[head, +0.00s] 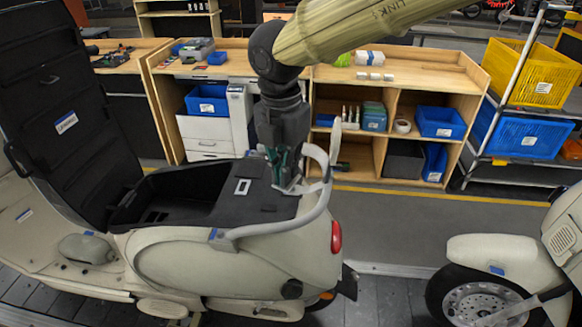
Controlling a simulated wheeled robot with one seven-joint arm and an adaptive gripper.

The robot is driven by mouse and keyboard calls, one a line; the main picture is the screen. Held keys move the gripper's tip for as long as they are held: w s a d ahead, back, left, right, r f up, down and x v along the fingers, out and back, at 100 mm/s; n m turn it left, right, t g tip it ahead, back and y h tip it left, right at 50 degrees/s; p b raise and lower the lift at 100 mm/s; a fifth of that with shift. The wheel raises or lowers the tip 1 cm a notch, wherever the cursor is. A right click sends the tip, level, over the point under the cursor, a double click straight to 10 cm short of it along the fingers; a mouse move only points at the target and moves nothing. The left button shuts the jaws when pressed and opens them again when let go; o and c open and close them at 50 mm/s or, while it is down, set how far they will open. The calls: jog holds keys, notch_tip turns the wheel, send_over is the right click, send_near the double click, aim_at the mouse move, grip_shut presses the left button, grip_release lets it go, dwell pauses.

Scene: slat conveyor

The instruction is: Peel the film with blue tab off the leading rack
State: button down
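The pale grey rear rack (318,205) curves around the tail of the cream scooter (185,262) in the head view. A small blue tab (213,234) shows at the rack's front end on the near side. The film itself is hard to make out against the rack. My gripper (284,182) points down at the back of the black seat tub, just inside the rack's upper bend and away from that blue tab. Its fingers are small and dark against the rack, so their opening and any contact are unclear.
The scooter's black seat (62,110) stands raised at left. Part of a second scooter (510,255) with a blue mark on its fender is at right, with a floor gap between. Wooden benches (405,75) with blue bins and a rack of yellow and blue crates (525,75) stand behind.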

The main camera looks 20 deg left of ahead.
jog(key=shift+s+a+r, duration=0.1)
jog(key=shift+r, duration=0.1)
jog(key=shift+s+a+r+p, duration=0.2)
jog(key=shift+s+r+p, duration=0.15)
jog(key=shift+r, duration=0.25)
jog(key=shift+s+a+r+p, duration=0.2)
jog(key=shift+s+r+p, duration=0.1)
jog(key=shift+r, duration=0.3)
jog(key=shift+s+a+r, duration=0.25)
jog(key=shift+s+r, duration=0.15)
jog(key=shift+r, duration=0.3)
jog(key=shift+s+a+r, duration=0.3)
jog(key=shift+s+r, duration=0.15)
jog(key=shift+r, duration=0.25)
jog(key=shift+s+a+r, duration=0.25)
jog(key=shift+s+r, duration=0.15)
jog(key=shift+r, duration=0.3)
jog(key=shift+s, duration=0.1)
